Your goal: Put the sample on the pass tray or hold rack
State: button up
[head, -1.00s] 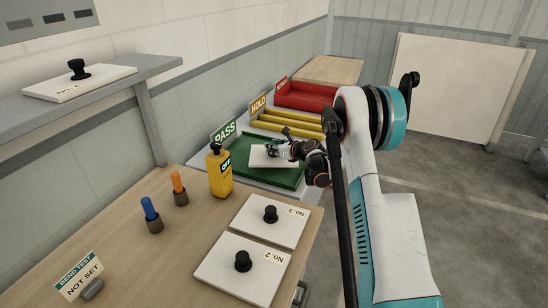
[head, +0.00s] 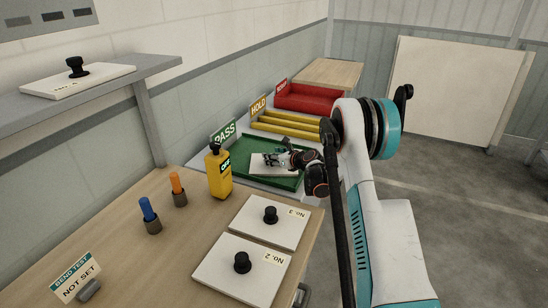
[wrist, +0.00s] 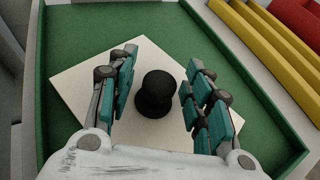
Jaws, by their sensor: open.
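A white sample plate (head: 264,170) with a black knob lies flat inside the green pass tray (head: 236,143), turned at an angle to the tray walls. In the wrist view the black knob (wrist: 156,94) stands upright between my gripper's fingers, with a gap on both sides. My gripper (head: 272,158) is open over this plate; it also fills the front of the wrist view (wrist: 158,88). The yellow hold rack (head: 290,124) lies just beyond the pass tray and is empty. Two more white plates, No. 3 (head: 268,236) and No. 2 (head: 240,285), lie on the near bench.
A red tray (head: 305,98) stands beyond the hold rack. A yellow bottle (head: 219,175), an orange tool (head: 179,185) and a blue tool (head: 149,210) stand on the bench. A bend-test sign (head: 76,277) reads NOT SET. Another plate (head: 95,80) lies on the left shelf.

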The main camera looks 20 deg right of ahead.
jog(key=shift+s+r, duration=0.1)
jog(key=shift+r, duration=0.15)
jog(key=p+v, duration=0.3)
jog(key=v, duration=0.8)
jog(key=shift+s+r+p, duration=0.1)
jog(key=shift+s+p, duration=0.2)
jog(key=shift+s, duration=0.05)
